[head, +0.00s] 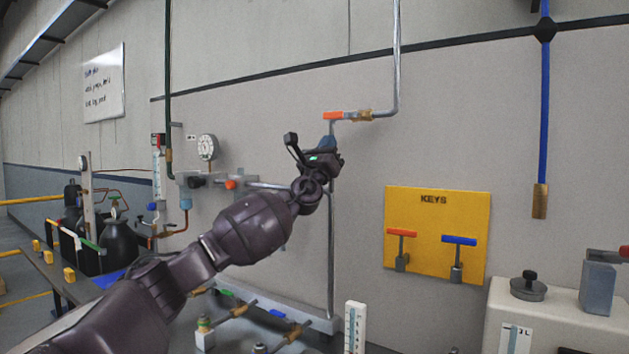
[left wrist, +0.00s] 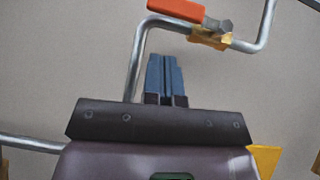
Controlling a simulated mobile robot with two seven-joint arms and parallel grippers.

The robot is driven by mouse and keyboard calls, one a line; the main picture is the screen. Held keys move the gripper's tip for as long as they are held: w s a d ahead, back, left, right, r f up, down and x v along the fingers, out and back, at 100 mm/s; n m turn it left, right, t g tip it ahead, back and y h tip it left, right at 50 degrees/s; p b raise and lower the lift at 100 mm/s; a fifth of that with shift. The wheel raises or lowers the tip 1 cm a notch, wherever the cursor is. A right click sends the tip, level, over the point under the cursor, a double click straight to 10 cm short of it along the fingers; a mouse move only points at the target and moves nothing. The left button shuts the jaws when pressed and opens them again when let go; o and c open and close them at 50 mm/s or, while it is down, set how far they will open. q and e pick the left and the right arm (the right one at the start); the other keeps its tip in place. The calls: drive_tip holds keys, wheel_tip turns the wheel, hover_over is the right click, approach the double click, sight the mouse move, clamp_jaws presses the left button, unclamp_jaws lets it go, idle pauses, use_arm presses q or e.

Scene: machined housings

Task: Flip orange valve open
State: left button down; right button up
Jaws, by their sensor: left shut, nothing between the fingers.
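The orange valve handle (head: 334,116) sits on a brass valve body (head: 363,115) in a grey pipe on the wall, at upper middle in the head view. The handle lies about level and points left, along the pipe. In the left wrist view the orange handle (left wrist: 177,11) is at the top, with the brass body (left wrist: 210,37) to its right. My left gripper (head: 328,141) is just below the handle, apart from it. Its blue fingers (left wrist: 164,75) are shut together and empty, pointing up toward the handle. My right gripper is not in view.
A yellow KEYS board (head: 437,275) with an orange and a blue T-handle hangs at right. A pressure gauge (head: 207,147) and an orange knob (head: 231,184) are at left. Pipes and small valves stand on the bench below. The wall above the board is clear.

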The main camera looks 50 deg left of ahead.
use_arm(q)
drive_tip(key=v, duration=1)
drive_tip(key=shift+a+p, duration=0.25)
drive_tip(key=shift+p, duration=0.2)
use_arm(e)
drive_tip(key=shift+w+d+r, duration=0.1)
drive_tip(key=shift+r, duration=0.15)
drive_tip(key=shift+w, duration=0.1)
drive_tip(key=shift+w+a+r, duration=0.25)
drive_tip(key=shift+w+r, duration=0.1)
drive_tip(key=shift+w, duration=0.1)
